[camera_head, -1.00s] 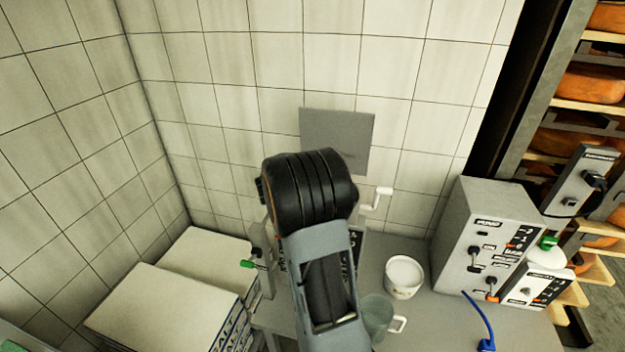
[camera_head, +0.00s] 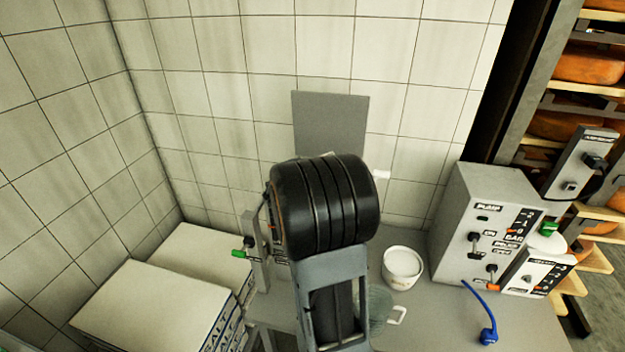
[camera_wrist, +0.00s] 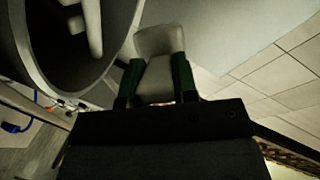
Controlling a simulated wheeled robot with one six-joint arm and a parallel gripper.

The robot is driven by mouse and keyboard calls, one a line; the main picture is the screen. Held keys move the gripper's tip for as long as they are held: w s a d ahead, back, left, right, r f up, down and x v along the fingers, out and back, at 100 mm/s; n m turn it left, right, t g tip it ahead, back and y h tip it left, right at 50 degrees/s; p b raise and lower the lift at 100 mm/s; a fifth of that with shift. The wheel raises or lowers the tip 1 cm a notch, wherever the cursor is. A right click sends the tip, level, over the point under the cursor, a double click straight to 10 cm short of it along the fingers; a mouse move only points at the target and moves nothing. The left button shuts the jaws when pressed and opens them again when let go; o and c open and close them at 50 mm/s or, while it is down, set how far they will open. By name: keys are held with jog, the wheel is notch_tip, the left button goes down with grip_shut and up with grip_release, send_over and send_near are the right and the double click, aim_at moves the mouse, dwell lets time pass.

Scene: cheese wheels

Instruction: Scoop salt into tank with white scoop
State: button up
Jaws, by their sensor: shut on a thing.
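In the wrist view my gripper (camera_wrist: 155,85) is shut on the pale scoop (camera_wrist: 160,45), with a dark green finger on each side. The scoop reaches out ahead of the fingers; whether salt is in it, I cannot tell. Left of the scoop is a large round dark opening with a grey rim (camera_wrist: 128,40), perhaps the tank, with a white bar (camera_wrist: 93,25) across it. In the head view my arm hides the gripper and scoop. A white tub (camera_head: 402,268) with a pale top stands on the counter right of my arm.
Stacked salt bags (camera_head: 150,305) lie at the left. A clear jug (camera_head: 380,305) stands beside my arm, partly hidden. A grey pump control box (camera_head: 492,225) and a blue hose (camera_head: 487,330) are at the right. A grey panel (camera_head: 330,122) hangs on the tiled wall.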

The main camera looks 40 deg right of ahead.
jog(key=shift+s+f+m+t+h+b, duration=0.25)
jog(key=shift+m+b, duration=0.4)
jog(key=shift+b, duration=1.25)
jog(key=shift+f+m+t+h+b, duration=0.15)
jog(key=shift+f+m+b, duration=0.35)
jog(key=shift+b, duration=1.4)
jog(key=shift+r+p, duration=0.7)
jog(key=shift+p, duration=0.45)
jog(key=n+p, duration=0.1)
jog(key=p, duration=0.2)
jog(key=n+g+p, duration=0.1)
jog(key=p, duration=0.3)
jog(key=w+r+n+y+p, duration=0.1)
jog(key=p, duration=0.2)
jog(key=shift+n+g, duration=0.25)
jog(key=shift+g, duration=0.05)
jog(key=shift+w+r+n+g+p, duration=0.15)
jog(key=shift+n+g+p, duration=0.25)
jog(key=shift+p, duration=0.75)
jog(key=shift+w+n, duration=0.1)
jog(key=shift+n, duration=0.3)
jog(key=shift+w+n+g+y+b, duration=0.3)
jog(key=shift+n+g, duration=0.2)
jog(key=shift+n, duration=0.3)
jog(key=n+g, duration=0.1)
jog(key=w+n+g, duration=0.1)
jog(key=n, duration=0.1)
jog(key=shift+w+r+g, duration=0.15)
jog(key=shift+r+g, duration=0.05)
jog(key=shift+g, duration=0.1)
